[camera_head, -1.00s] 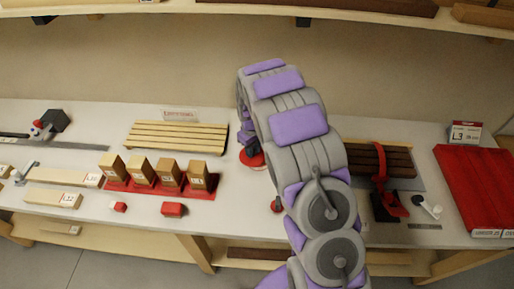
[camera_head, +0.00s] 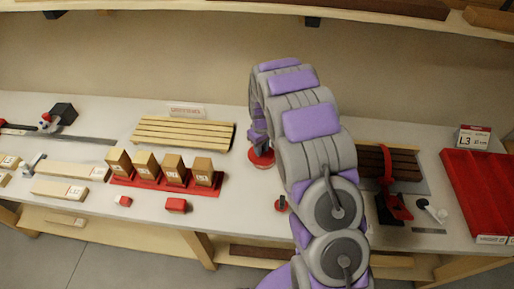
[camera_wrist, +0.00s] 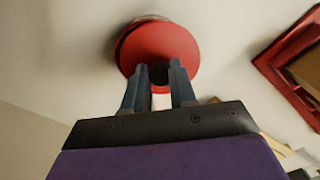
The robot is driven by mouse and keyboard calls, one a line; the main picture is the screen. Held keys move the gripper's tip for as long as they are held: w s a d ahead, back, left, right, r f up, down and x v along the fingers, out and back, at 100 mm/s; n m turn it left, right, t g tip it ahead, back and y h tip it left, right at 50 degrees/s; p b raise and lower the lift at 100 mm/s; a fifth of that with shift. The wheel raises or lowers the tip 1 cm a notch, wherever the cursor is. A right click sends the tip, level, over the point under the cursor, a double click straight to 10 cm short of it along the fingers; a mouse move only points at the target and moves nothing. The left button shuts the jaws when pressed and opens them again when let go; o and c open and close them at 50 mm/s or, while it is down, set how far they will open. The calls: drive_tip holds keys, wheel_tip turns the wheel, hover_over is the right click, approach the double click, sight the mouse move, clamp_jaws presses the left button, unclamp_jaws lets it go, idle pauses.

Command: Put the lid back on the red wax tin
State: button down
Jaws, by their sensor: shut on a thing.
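A round red lid (camera_wrist: 160,45) with a dark knob fills the upper middle of the wrist view. My gripper (camera_wrist: 159,72) is shut on that knob, one finger on each side. A thin dark and pale rim shows behind the lid's upper left edge; I cannot tell whether it is the tin or whether the lid rests on it. In the head view the red round thing (camera_head: 262,159) sits under my gripper (camera_head: 258,142) above the bench, partly hidden by it.
A red rack (camera_head: 150,182) with several wooden blocks stands to the left. A slatted wooden board (camera_head: 182,133) lies behind it. Small red blocks (camera_head: 176,206) lie in front. A red tray (camera_head: 480,190) and a dark slatted piece (camera_head: 400,163) are at right.

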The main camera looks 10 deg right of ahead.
sight(270, 153)
drive_tip(key=d, duration=0.3)
drive_tip(key=shift+a, duration=1.3)
drive_tip(key=shift+d, duration=1.05)
drive_tip(key=c, duration=1.2)
unclamp_jaws()
drive_tip(key=shift+d, duration=0.4)
drive_tip(key=o, duration=0.3)
drive_tip(key=shift+a, duration=0.55)
drive_tip(key=shift+o, duration=0.6)
drive_tip(key=shift+a, duration=0.65)
drive_tip(key=o, duration=0.4)
drive_tip(key=shift+d, duration=1)
drive_tip(key=shift+a+r, duration=0.1)
drive_tip(key=shift+a, duration=0.35)
drive_tip(key=shift+a+r, duration=0.4)
drive_tip(key=shift+r+p, duration=0.25)
drive_tip(key=shift+p, duration=0.1)
drive_tip(key=shift+d+r, duration=0.7)
drive_tip(key=shift+r, duration=0.2)
drive_tip(key=shift+r+p, duration=0.25)
drive_tip(key=shift+p, duration=0.05)
drive_tip(key=shift+a+r+p, duration=0.3)
drive_tip(key=shift+a+r, duration=0.25)
drive_tip(key=shift+r, duration=0.3)
drive_tip(key=shift+d+r, duration=0.4)
drive_tip(key=shift+r, duration=0.35)
